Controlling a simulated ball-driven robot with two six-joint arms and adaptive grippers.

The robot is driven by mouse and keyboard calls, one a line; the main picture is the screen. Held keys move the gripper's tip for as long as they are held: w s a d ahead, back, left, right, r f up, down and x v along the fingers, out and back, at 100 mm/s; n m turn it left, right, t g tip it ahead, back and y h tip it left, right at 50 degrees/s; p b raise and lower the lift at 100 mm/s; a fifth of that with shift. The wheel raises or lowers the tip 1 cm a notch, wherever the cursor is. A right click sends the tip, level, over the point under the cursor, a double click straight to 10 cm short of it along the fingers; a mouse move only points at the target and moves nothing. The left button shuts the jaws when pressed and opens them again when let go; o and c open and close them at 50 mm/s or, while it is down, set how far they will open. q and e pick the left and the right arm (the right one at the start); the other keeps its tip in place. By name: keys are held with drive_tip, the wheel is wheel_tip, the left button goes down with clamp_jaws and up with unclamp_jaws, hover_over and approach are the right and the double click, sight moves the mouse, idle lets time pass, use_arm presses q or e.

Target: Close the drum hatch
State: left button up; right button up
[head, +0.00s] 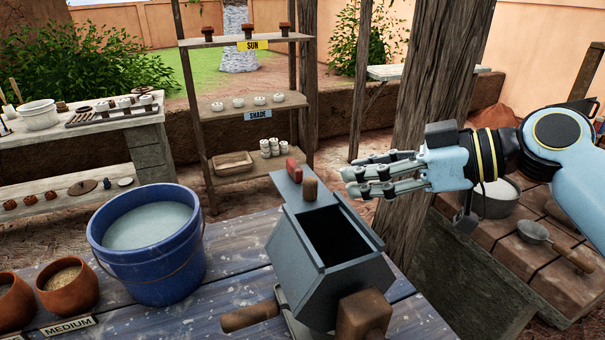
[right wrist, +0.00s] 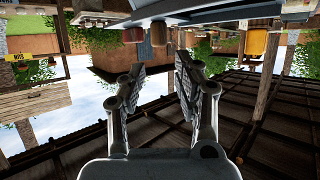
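The grey metal drum (head: 312,272) stands on the blue plank table, its top opening dark and uncovered. The hatch plate (head: 287,186) sticks out behind the opening, with a wooden knob (head: 310,189) and a red block (head: 294,169) on it. My right gripper (head: 352,181) is just right of the wooden knob, apart from it, reaching in from the right. In the right wrist view its fingers (right wrist: 160,66) are spread with nothing between them. Small brown and red pieces show beyond the fingertips there. My left gripper is not in view.
A blue bucket (head: 147,243) of pale liquid and clay pots (head: 67,285) stand left of the drum. Wooden handles (head: 364,316) stick out at the drum's front. A thick post (head: 428,110) rises behind my right gripper. A shelf rack (head: 240,106) stands behind.

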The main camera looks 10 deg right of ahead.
sight(313, 180)
drive_tip(key=p+x, duration=0.1)
drive_tip(key=x, duration=0.2)
drive_tip(key=shift+w+a, duration=0.3)
drive_tip(key=x, duration=0.3)
drive_tip(key=shift+a+p, duration=0.2)
drive_tip(key=shift+p, duration=0.15)
drive_tip(key=shift+w+a+f, duration=0.4)
drive_tip(key=shift+a, duration=0.1)
drive_tip(key=shift+w+a+f, duration=0.1)
drive_tip(key=shift+w+f, duration=0.05)
drive_tip(key=shift+c, duration=1.1)
clamp_jaws()
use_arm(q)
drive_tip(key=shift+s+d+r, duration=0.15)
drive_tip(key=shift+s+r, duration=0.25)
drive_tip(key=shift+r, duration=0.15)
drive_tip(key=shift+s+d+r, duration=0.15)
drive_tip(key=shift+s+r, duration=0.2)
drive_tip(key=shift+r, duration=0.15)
